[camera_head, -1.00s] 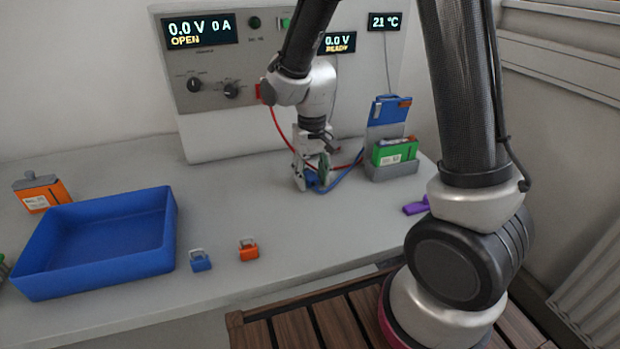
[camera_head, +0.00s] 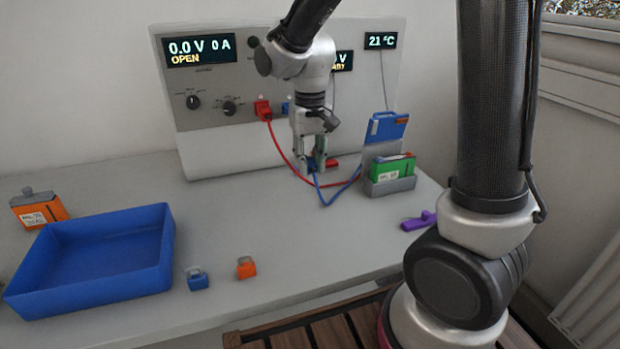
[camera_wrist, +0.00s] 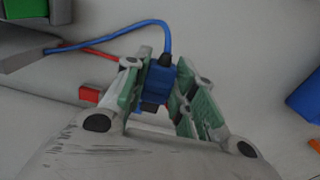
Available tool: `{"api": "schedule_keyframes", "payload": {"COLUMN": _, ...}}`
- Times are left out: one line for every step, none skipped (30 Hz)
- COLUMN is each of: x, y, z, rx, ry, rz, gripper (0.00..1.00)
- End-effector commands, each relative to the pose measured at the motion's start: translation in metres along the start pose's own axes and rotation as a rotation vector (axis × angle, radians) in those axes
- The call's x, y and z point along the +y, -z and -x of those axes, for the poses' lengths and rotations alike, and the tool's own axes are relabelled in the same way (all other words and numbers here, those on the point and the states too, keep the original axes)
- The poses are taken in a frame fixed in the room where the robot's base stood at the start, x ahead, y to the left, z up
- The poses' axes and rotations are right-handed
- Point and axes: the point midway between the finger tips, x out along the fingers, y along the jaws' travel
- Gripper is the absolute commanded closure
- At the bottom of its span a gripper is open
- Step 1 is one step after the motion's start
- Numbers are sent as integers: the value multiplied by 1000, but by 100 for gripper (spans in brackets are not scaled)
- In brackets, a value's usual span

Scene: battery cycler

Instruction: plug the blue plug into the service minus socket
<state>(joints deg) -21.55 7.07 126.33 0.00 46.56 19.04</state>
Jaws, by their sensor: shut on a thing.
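My gripper (camera_head: 316,165) is shut on the blue plug (camera_wrist: 159,80), seen between the green-padded fingers in the wrist view. In the head view the plug is mostly hidden by the fingers, just in front of the cycler panel's foot. A blue cable (camera_head: 331,199) runs from it toward the battery holder. The cycler (camera_head: 230,140) has a red plug (camera_head: 263,109) in a socket on its face, and a blue socket (camera_head: 286,108) beside it, partly behind my arm. I cannot read the socket labels.
A second red plug (camera_head: 332,163) lies near my gripper, also in the wrist view (camera_wrist: 90,95). The holder (camera_head: 390,184) with a green battery (camera_head: 393,167) stands to the right. A blue tray (camera_head: 90,289), small clips and a purple piece (camera_head: 419,221) lie nearer. The middle table is clear.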

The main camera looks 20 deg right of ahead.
Motion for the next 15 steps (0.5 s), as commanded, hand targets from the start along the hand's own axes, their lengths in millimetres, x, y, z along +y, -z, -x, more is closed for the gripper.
{"api": "schedule_keyframes", "payload": {"x": 0, "y": 0, "z": 5, "rx": 1, "ry": 1, "rz": 0, "gripper": 98}}
{"api": "schedule_keyframes", "payload": {"x": 0, "y": 0, "z": 7, "rx": 1, "ry": 0, "rz": 0, "gripper": 98}}
{"api": "schedule_keyframes", "payload": {"x": 0, "y": 0, "z": 9, "rx": 1, "ry": 0, "rz": 0, "gripper": 98}}
{"api": "schedule_keyframes", "payload": {"x": 0, "y": 0, "z": 10, "rx": 0, "ry": 0, "rz": 0, "gripper": 98}}
{"api": "schedule_keyframes", "payload": {"x": 0, "y": 0, "z": 11, "rx": 0, "ry": 0, "rz": 0, "gripper": 98}}
{"api": "schedule_keyframes", "payload": {"x": 0, "y": 0, "z": 11, "rx": 0, "ry": 0, "rz": 0, "gripper": 98}}
{"api": "schedule_keyframes", "payload": {"x": 0, "y": 0, "z": 11, "rx": -1, "ry": 0, "rz": 0, "gripper": 98}}
{"api": "schedule_keyframes", "payload": {"x": 0, "y": 0, "z": 11, "rx": -1, "ry": 0, "rz": 0, "gripper": 98}}
{"api": "schedule_keyframes", "payload": {"x": 0, "y": 0, "z": 11, "rx": -1, "ry": 0, "rz": 0, "gripper": 98}}
{"api": "schedule_keyframes", "payload": {"x": 0, "y": 0, "z": 11, "rx": -1, "ry": 0, "rz": 0, "gripper": 98}}
{"api": "schedule_keyframes", "payload": {"x": 0, "y": 0, "z": 11, "rx": -1, "ry": 0, "rz": 0, "gripper": 98}}
{"api": "schedule_keyframes", "payload": {"x": 1, "y": 0, "z": 11, "rx": -1, "ry": 0, "rz": -1, "gripper": 98}}
{"api": "schedule_keyframes", "payload": {"x": 2, "y": 1, "z": 11, "rx": 0, "ry": 0, "rz": -5, "gripper": 98}}
{"api": "schedule_keyframes", "payload": {"x": 3, "y": 4, "z": 14, "rx": 1, "ry": 0, "rz": -11, "gripper": 98}}
{"api": "schedule_keyframes", "payload": {"x": 3, "y": 10, "z": 20, "rx": 3, "ry": 0, "rz": -14, "gripper": 98}}
